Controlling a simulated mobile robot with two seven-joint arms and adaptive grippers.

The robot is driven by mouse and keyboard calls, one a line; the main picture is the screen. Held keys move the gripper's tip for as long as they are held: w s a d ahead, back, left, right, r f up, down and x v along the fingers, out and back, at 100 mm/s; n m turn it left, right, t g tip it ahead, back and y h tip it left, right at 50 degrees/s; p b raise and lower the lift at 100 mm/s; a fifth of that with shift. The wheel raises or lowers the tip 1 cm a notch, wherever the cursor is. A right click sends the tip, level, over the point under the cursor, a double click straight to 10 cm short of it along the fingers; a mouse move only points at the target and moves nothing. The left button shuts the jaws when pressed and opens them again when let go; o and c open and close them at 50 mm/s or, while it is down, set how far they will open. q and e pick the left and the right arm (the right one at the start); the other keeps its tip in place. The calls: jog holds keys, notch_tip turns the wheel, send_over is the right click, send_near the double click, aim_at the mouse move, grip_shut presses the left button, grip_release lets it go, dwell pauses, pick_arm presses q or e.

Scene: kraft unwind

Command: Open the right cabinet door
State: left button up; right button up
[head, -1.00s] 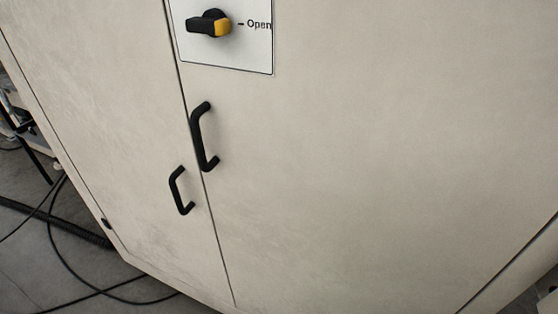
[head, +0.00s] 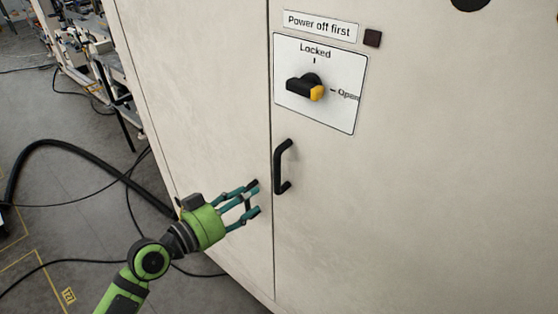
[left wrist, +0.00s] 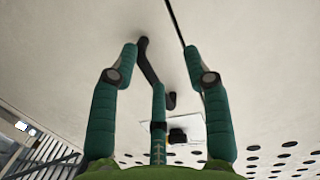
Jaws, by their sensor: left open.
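The right cabinet door (head: 430,200) is a large cream panel and looks closed along the vertical seam. Its black bar handle (head: 281,168) stands just right of the seam. Above it, a rotary switch (head: 304,86) has its yellow tip toward "Open". My left gripper (head: 254,198), with teal fingers, is open and empty in front of the left door (head: 200,90), left of and slightly below the handle. In the left wrist view a black handle (left wrist: 149,66) shows between the spread fingers, partly covered by the middle one. The left door's handle is not visible in the head view. My right gripper is not in view.
A "Power off first" label (head: 319,25) and a small dark square (head: 372,38) sit above the switch plate. A thick black hose (head: 80,148) and thin cables lie on the grey floor at left. Machinery (head: 90,50) stands behind at upper left.

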pick_arm(q)
jog(key=m+h, duration=0.2)
send_near(276, 174)
jog(key=x, duration=0.4)
jog(key=p+x, duration=0.3)
jog(key=x, duration=0.3)
jog(key=shift+r+p, duration=0.1)
jog(key=shift+p, duration=0.25)
jog(key=shift+w+d, duration=0.2)
jog(key=shift+d, duration=0.1)
grip_shut()
